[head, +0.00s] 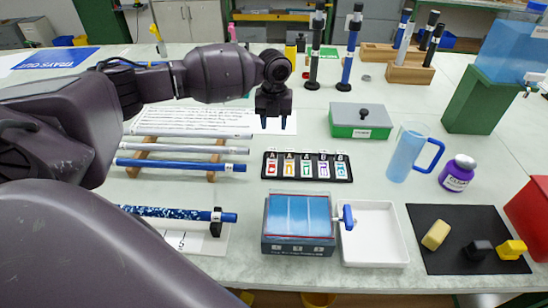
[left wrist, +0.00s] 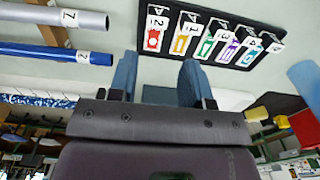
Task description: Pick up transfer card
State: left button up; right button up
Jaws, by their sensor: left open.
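Several small white cards with coloured marks stand in a row in a black rack (head: 308,181) at the middle of the table in the head view. The marks run red, yellow, green, purple and light blue. In the left wrist view the cards, such as the red one (left wrist: 153,38), show at the top, with numbers on their top tabs. I cannot tell which one is the transfer card. My left gripper (head: 273,124) points down, open and empty, beyond the rack's left end. Its two fingers (left wrist: 158,78) stand apart in the left wrist view. My right gripper is not in view.
Rods, including a blue one (head: 185,165), lie on a wooden rack at left. A blue-topped box (head: 298,248) and white tray (head: 375,252) stand in front. A green box (head: 360,121), blue mug (head: 404,153) and purple jar (head: 457,174) are at right. Upright rods stand behind.

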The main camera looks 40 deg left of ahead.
aim_at(272, 150)
pick_arm(q)
jog(key=f, duration=0.5)
jog(key=f+b, duration=0.1)
jog(key=f, duration=0.4)
jog(key=shift+s+a+f, duration=0.1)
jog(key=shift+s+f, duration=0.1)
jog(key=c, duration=0.7)
